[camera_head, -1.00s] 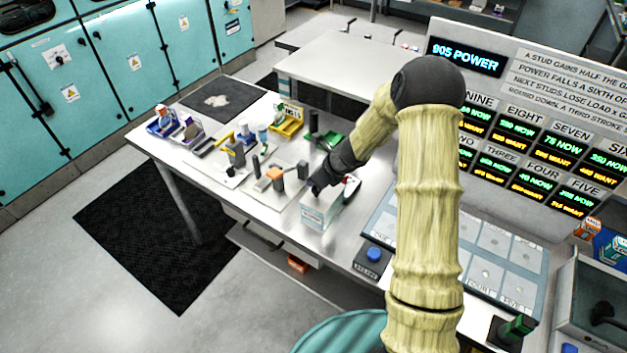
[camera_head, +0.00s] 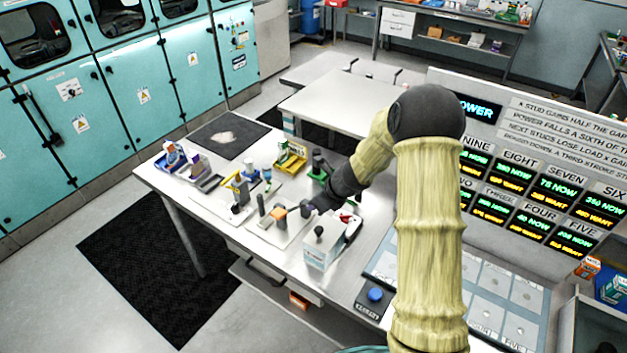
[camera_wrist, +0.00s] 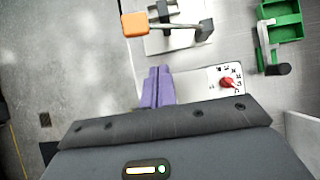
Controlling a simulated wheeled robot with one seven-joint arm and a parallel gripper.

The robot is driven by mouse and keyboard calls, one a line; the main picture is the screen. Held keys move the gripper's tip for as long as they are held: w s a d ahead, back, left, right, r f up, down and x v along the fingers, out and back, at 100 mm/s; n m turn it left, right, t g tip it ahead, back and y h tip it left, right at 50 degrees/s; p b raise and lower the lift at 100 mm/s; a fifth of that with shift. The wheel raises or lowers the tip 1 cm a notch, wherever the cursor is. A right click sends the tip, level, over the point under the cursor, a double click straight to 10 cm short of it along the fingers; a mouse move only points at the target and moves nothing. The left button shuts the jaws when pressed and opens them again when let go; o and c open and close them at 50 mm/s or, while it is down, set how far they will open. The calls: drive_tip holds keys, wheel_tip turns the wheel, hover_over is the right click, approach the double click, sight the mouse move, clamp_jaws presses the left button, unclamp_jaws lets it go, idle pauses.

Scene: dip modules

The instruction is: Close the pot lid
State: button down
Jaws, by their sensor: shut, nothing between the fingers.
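A light grey box-shaped pot (camera_head: 318,257) stands near the front edge of the bench. Its lid (camera_head: 333,238) bears a dark round knob (camera_head: 319,231) and appears to lie across the top; I cannot tell whether it is fully seated. My gripper (camera_head: 308,209) is just behind and left of the pot, apart from the knob. In the wrist view its purple fingers (camera_wrist: 157,86) are together with nothing between them. A pale box edge (camera_wrist: 301,135) shows at lower right there, mostly hidden by my gripper body.
A panel with a red dial (camera_head: 346,218) adjoins the pot; it also shows in the wrist view (camera_wrist: 228,82). A fixture with an orange block (camera_head: 279,213) stands to the left. A yellow tray (camera_head: 291,160) and green device (camera_head: 319,172) stand behind.

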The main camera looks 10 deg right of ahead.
wheel_tip(320, 180, up, 7)
drive_tip(key=shift+a+r, duration=0.15)
drive_tip(key=shift+a, duration=0.05)
idle(0.4)
drive_tip(key=s+d+f+n+h+b, duration=0.1)
drive_tip(key=s+d+n+b, duration=0.1)
drive_tip(key=s+n, duration=0.6)
drive_tip(key=s+d+f+n+g+h+b, duration=0.1)
drive_tip(key=s+d+n+h+b, duration=0.1)
drive_tip(key=s+n, duration=0.7)
drive_tip(key=s+d+f+n+h+b, duration=0.2)
drive_tip(key=s+n+b, duration=0.2)
drive_tip(key=s+n, duration=0.5)
drive_tip(key=shift+d+g, duration=0.25)
drive_tip(key=shift+g, duration=0.15)
